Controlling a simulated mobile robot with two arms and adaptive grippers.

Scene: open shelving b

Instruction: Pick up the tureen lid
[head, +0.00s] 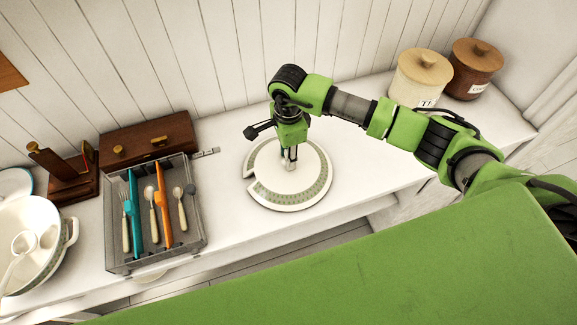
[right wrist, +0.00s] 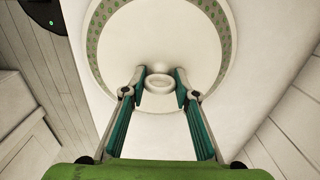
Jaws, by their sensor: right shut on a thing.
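The tureen lid (head: 262,188) is a round white disc with a green patterned band and a notch in its rim at the left. It lies on the white counter in the middle of the head view. My right gripper (head: 291,163) points down at its centre and is shut on the lid's knob. In the right wrist view the two fingertips (right wrist: 160,82) sit on either side of the white ring-shaped knob (right wrist: 159,84), with the lid's patterned rim (right wrist: 92,40) beyond. The white tureen (head: 68,236) with a ladle is at the left edge. My left gripper is not in view.
A grey cutlery tray (head: 190,225) with several utensils stands left of the lid. A wooden box (head: 148,140) and a wooden stand (head: 72,178) are behind it. A cream canister (head: 419,78) and a brown canister (head: 474,68) stand at the right back. Counter right of the lid is clear.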

